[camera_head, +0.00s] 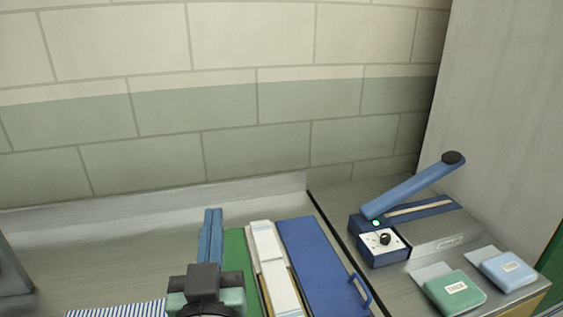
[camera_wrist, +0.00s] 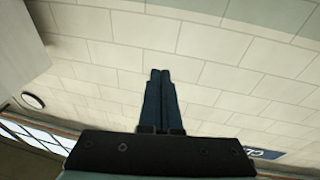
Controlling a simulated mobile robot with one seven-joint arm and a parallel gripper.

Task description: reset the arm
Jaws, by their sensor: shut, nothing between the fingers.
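My gripper (camera_head: 210,236) stands over the counter at the lower middle of the head view, with its two blue fingers pointing up the picture and lying side by side. In the wrist view my gripper (camera_wrist: 160,78) is also seen with its fingers together and nothing between them. My gripper touches nothing that I can see. Part of my arm is cut off by the bottom edge of the head view.
Right of my gripper lie a green strip (camera_head: 236,260), a white-and-tan rack (camera_head: 270,262) and a blue panel (camera_head: 318,258) with a handle. Farther right are a blue sealer (camera_head: 425,225) with its lever raised, a green pouch (camera_head: 453,291) and a light-blue pouch (camera_head: 508,269). A striped cloth (camera_head: 125,309) lies lower left.

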